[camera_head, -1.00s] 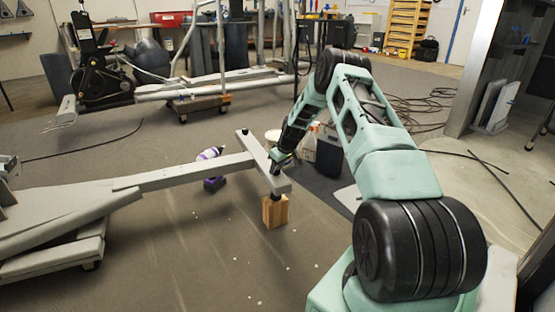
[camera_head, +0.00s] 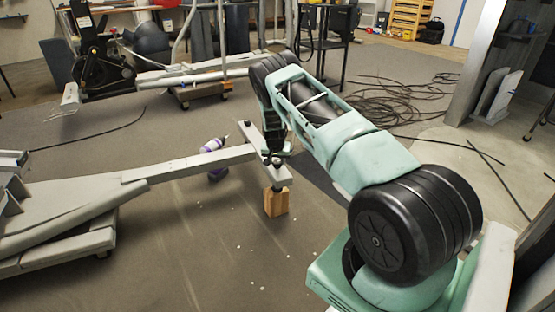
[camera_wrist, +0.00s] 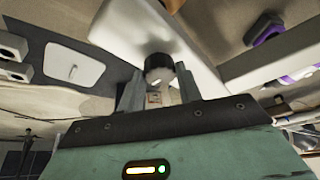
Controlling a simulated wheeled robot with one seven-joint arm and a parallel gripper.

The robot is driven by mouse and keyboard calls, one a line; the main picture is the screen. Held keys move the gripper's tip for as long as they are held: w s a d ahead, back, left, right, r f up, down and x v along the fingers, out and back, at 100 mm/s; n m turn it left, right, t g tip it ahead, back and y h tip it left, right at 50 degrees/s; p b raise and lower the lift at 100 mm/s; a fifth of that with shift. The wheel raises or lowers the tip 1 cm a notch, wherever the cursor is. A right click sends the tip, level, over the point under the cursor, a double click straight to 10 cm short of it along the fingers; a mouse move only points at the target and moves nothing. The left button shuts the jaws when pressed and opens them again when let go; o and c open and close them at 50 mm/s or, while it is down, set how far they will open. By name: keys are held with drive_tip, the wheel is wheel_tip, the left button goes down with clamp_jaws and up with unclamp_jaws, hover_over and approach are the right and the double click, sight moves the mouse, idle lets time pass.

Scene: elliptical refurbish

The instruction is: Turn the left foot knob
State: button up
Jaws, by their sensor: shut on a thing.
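The knob (camera_wrist: 160,68) is a short dark ribbed cylinder at the end of a pale metal crossbar (camera_wrist: 135,28) in the wrist view. My gripper (camera_wrist: 160,88) has one finger on each side of the knob and is shut on it. In the head view my gripper (camera_head: 274,157) is at the near end of the crossbar (camera_head: 249,134), and its fingertips are too small to make out. A dark foot under this end of the bar stands on a wooden block (camera_head: 277,201).
A long grey beam (camera_head: 190,165) runs left from the crossbar to a heavy frame. A purple and white bottle-like object (camera_head: 213,146) is by the beam. Cables (camera_head: 405,103) lie on the floor at right. A wheeled dolly (camera_head: 202,90) is behind. The near floor is clear.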

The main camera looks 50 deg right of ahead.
drive_tip(key=shift+w+f+m+g+h+b, duration=0.15)
drive_tip(key=shift+m+g+b, duration=0.25)
drive_tip(key=shift+m, duration=0.7)
drive_tip(key=shift+r+m+g+h+b, duration=0.15)
drive_tip(key=shift+m+g+b, duration=0.2)
drive_tip(key=shift+m, duration=0.75)
drive_tip(key=shift+a, duration=0.1)
drive_tip(key=o, duration=1)
drive_tip(key=shift+f, duration=0.1)
drive_tip(key=p+v, duration=0.6)
drive_tip(key=v, duration=1.1)
drive_tip(key=shift+w+r+p, duration=0.2)
drive_tip(key=shift+r+p, duration=0.05)
drive_tip(key=shift+p, duration=0.05)
drive_tip(key=shift+a, duration=0.15)
